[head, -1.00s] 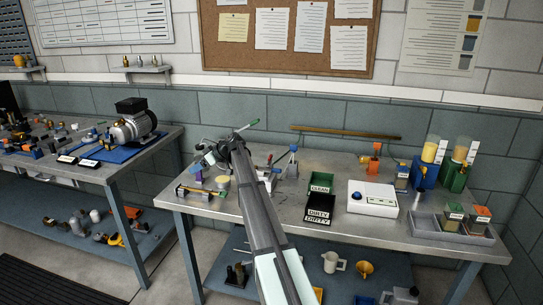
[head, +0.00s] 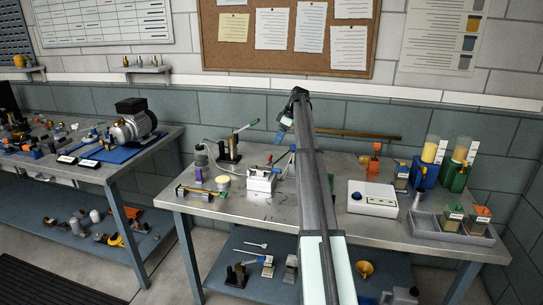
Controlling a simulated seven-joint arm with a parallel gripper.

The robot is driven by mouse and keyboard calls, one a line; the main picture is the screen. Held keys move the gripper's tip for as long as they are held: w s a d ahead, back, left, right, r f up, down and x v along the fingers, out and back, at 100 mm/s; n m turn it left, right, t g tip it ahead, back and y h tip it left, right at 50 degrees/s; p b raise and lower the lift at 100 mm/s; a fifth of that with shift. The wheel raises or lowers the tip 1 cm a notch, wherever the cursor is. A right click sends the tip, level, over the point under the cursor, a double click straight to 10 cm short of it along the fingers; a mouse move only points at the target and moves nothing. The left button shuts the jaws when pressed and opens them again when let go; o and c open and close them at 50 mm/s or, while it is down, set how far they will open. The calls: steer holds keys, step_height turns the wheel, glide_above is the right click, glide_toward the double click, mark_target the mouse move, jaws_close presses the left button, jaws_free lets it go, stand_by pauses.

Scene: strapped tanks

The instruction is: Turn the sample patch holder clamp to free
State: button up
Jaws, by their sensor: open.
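A small white-and-grey fixture (head: 261,180) with a small coloured handle at its right end sits on the workbench, left of my arm. It may be the sample patch holder, but it is too small to make out its clamp's setting. My gripper (head: 280,138) hangs from the end of my arm, high above the back of the bench. It is up and a little right of the fixture, clear of it and empty. Its fingers are small and partly blurred, but they are open.
A purple-based piece (head: 198,174) and a cream-topped jar (head: 224,183) stand left. A white device (head: 373,197) and grey tray (head: 450,231) are right of my arm.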

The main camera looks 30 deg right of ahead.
mark_target(270, 156)
steer(key=x, duration=1)
steer(key=shift+w+a+f, duration=0.1)
steer(key=shift+a+f, duration=0.05)
steer(key=shift+f, duration=0.1)
steer(key=c, duration=1.1)
